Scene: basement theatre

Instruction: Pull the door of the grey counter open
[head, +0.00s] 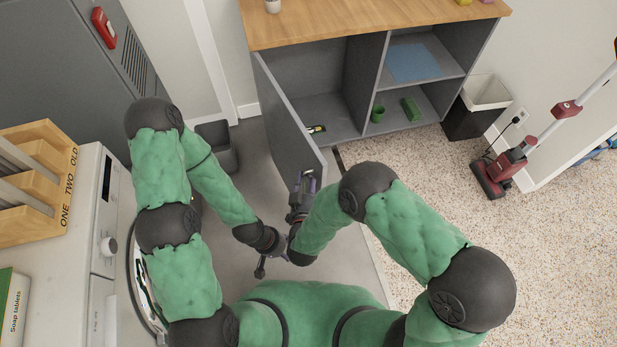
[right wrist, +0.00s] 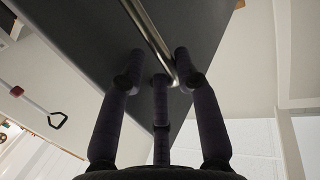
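The grey counter (head: 355,85) has a wooden top and stands at the top middle of the head view. Its grey door (head: 287,125) stands swung out wide, hinged at the counter's left side, and the compartment behind it is exposed. My right gripper (head: 303,188) is at the door's free end. In the right wrist view the metal handle bar (right wrist: 148,30) runs in among the fingers of my right gripper (right wrist: 161,72); I cannot tell whether they clasp it. My left gripper (head: 262,262) hangs low in front of my body, away from the door, its fingers partly hidden.
Green items (head: 411,108) sit on the counter's lower shelf. A dark bin (head: 470,120) and a red vacuum cleaner (head: 500,168) stand to the right. A grey bin (head: 218,148) is left of the door. A white washing machine (head: 100,230) borders the left side.

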